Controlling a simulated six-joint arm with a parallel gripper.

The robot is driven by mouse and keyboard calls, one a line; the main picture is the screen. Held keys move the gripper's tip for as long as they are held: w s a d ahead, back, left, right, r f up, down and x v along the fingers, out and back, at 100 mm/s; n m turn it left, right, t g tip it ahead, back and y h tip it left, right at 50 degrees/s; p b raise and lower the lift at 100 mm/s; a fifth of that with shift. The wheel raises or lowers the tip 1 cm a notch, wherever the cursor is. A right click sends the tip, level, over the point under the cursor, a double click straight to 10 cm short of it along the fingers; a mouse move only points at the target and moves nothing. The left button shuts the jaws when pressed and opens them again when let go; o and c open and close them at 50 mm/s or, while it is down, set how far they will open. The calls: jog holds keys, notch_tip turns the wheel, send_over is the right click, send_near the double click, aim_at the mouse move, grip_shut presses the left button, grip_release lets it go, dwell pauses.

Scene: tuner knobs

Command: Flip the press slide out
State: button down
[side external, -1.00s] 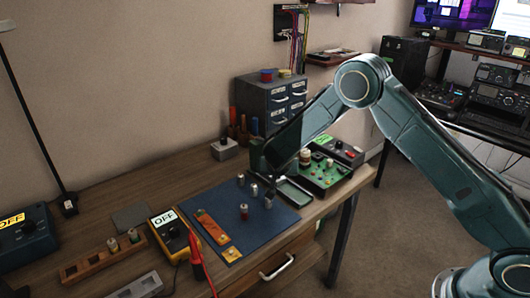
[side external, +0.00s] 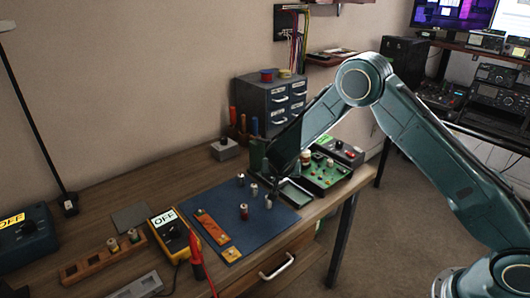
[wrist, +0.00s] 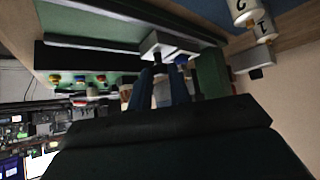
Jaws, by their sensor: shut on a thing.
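The green press (side external: 258,155) stands at the back right of the blue mat, partly hidden behind my arm. In the wrist view its green frame (wrist: 212,70) lies beyond my fingers, with a pale grey block (wrist: 168,45) that looks like part of the press slide. My gripper (wrist: 172,85) has its two fingers at this block and is shut on it. In the side view the fingertips are hidden by my wrist and the press, so the contact does not show there.
Several metal knobs (side external: 244,211) stand on the blue mat (side external: 275,222) close to the press. A green circuit board (side external: 327,172) lies to the right. A meter (side external: 170,232) with a red probe (side external: 196,250) stands at left.

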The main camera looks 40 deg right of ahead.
jog(key=s, duration=1.1)
jog(key=c, duration=1.3)
grip_release()
jog(key=shift+v, duration=0.8)
jog(key=v, duration=1.2)
jog(key=shift+r, duration=0.2)
